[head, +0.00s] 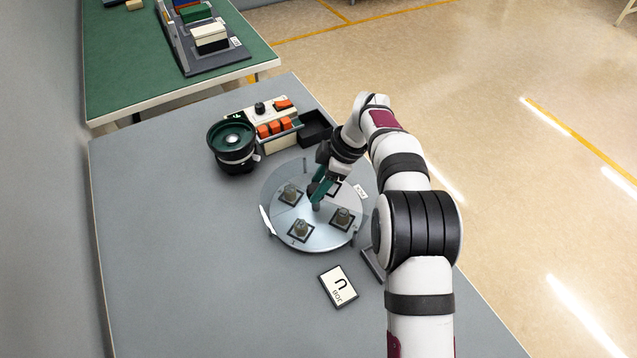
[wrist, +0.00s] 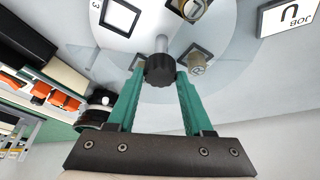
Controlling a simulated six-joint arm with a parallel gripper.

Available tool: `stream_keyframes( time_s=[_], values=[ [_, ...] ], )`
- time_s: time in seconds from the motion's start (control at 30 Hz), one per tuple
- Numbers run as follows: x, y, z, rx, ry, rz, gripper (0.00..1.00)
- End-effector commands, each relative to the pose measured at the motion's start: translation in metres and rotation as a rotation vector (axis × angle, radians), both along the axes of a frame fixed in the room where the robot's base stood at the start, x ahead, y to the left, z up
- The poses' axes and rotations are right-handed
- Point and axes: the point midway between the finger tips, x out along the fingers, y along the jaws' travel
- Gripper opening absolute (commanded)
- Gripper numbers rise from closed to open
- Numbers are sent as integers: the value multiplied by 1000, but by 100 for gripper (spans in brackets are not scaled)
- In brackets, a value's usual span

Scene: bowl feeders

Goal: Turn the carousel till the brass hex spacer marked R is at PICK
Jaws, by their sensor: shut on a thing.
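The carousel (head: 318,240) is a round pale metal disc on the table, with square-framed stations. In the head view spacers stand at its left (head: 290,194), front (head: 301,229) and right (head: 342,217); their marks are unreadable there. In the wrist view a spacer (wrist: 197,63) beside the right finger carries a small mark that looks like R. Another spacer (wrist: 191,10) is at the top, and the framed station (wrist: 120,17) near a 3 is empty. My gripper (wrist: 158,75) is shut on the dark ribbed centre knob (wrist: 160,69). A small white label (head: 361,191) lies at the carousel's right edge, too small to read.
A dark green-topped bowl feeder (head: 233,144) and a control box with orange switches (head: 270,122) stand behind the carousel, beside a black bin (head: 315,128). A job card marked U (head: 338,287) lies in front. The table's left side is clear.

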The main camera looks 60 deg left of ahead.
Motion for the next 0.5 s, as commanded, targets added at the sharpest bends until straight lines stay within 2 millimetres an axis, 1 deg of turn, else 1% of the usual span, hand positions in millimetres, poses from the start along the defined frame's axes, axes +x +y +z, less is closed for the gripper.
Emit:
stream_keyframes(
  time_s=[0.5],
  values=[
    [1,1,-1,0,-1,245,0]
  ],
)
